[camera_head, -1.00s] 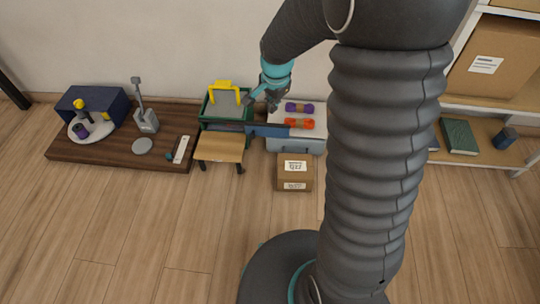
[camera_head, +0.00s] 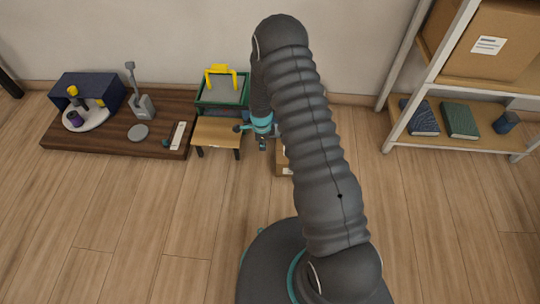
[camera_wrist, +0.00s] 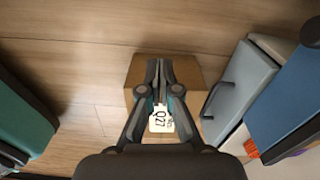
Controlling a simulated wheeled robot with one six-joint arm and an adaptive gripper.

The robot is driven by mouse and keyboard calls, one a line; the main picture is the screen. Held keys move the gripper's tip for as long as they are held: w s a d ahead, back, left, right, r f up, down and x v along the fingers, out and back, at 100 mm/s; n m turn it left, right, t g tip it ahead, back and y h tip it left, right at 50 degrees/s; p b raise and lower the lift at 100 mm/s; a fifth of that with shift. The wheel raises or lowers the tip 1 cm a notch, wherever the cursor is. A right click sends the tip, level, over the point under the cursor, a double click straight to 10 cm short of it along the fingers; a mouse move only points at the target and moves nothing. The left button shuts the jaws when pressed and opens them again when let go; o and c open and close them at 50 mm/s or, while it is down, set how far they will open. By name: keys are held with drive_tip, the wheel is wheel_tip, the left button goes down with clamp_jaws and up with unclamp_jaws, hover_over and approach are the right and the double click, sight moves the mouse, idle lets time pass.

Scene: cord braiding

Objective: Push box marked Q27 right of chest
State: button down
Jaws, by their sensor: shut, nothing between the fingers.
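The cardboard box marked Q27 (camera_wrist: 190,72) lies below my gripper in the wrist view, its white label showing between the fingers. In the head view only a strip of the box (camera_head: 283,168) shows left of my arm. My gripper (camera_head: 262,146) is shut and empty, pointing down beside the box's left edge as seen there. In the wrist view the fingertips (camera_wrist: 160,66) overlap the box; I cannot tell whether they touch it. A grey-blue chest with a handle (camera_wrist: 240,88) stands right of the box in the wrist view. My arm hides the chest in the head view.
A small wooden stool (camera_head: 218,132) stands left of my gripper, with a green crate (camera_head: 222,92) behind it. A dark wooden board (camera_head: 100,145) with several items lies farther left. A white shelf (camera_head: 410,80) stands right. The floor in front and to the right is clear.

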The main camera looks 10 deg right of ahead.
sight(282, 170)
wheel_tip(282, 170, down, 10)
drive_tip(key=shift+r+b, duration=0.1)
drive_tip(key=shift+b, duration=0.2)
drive_tip(key=d, duration=0.3)
drive_tip(key=shift+s, duration=0.25)
drive_tip(key=shift+d, duration=0.45)
drive_tip(key=shift+s, duration=0.1)
